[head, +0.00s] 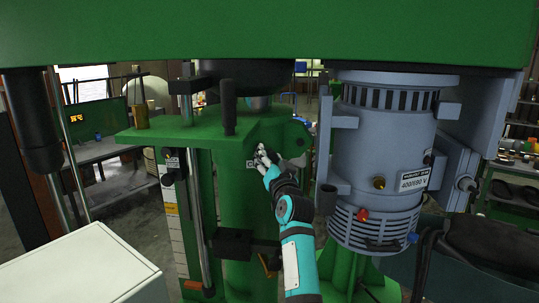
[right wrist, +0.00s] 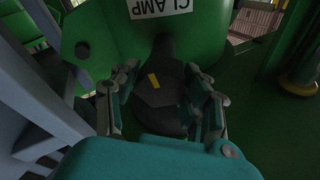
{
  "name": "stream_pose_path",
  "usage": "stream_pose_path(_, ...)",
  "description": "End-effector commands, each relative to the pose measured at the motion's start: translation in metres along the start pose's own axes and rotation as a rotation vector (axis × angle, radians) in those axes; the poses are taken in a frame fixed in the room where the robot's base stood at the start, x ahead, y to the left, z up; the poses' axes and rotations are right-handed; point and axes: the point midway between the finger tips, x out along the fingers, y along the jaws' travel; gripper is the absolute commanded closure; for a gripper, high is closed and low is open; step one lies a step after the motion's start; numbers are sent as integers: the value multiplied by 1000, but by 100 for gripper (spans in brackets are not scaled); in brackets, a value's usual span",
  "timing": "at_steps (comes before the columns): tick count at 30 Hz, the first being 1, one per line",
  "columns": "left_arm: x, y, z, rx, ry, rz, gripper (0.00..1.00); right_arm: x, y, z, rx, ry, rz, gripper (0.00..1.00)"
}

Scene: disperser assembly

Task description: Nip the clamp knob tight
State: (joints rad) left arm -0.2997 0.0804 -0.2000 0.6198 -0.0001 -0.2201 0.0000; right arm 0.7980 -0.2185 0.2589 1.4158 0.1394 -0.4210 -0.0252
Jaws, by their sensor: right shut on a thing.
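The clamp knob (right wrist: 165,95) is dark grey with a yellow mark on its face. It sits on the green clamp body (right wrist: 120,40), beside a white CLAMP label (right wrist: 160,6). In the right wrist view my right gripper (right wrist: 161,82) has its fingers on both sides of the knob and is shut on it. In the head view the right gripper (head: 264,158) reaches up to the green column, just right of the small label (head: 251,164); the knob itself is hidden there by the gripper. My left gripper is not in view.
A grey-blue motor (head: 385,150) stands close to the right of my right arm. A black lever (head: 228,105) rises from the green plate (head: 170,135) at upper left. A black block (head: 235,243) sits on the vertical rod, left of my forearm.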

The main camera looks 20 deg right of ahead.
Motion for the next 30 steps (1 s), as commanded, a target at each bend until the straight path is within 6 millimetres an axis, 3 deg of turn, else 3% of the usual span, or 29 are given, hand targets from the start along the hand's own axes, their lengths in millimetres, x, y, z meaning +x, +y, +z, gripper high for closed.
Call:
stream_pose_path(9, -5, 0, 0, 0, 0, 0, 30, 0, 1, 5, 101, -10, 24, 86)
stream_pose_path(24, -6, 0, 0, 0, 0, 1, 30, 0, 1, 5, 114, -10, 27, 86)
stream_pose_path(25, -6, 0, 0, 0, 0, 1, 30, 0, 1, 5, 114, -10, 27, 50)
stream_pose_path(30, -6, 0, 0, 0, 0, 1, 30, 0, 1, 3, 113, -6, 26, 32)
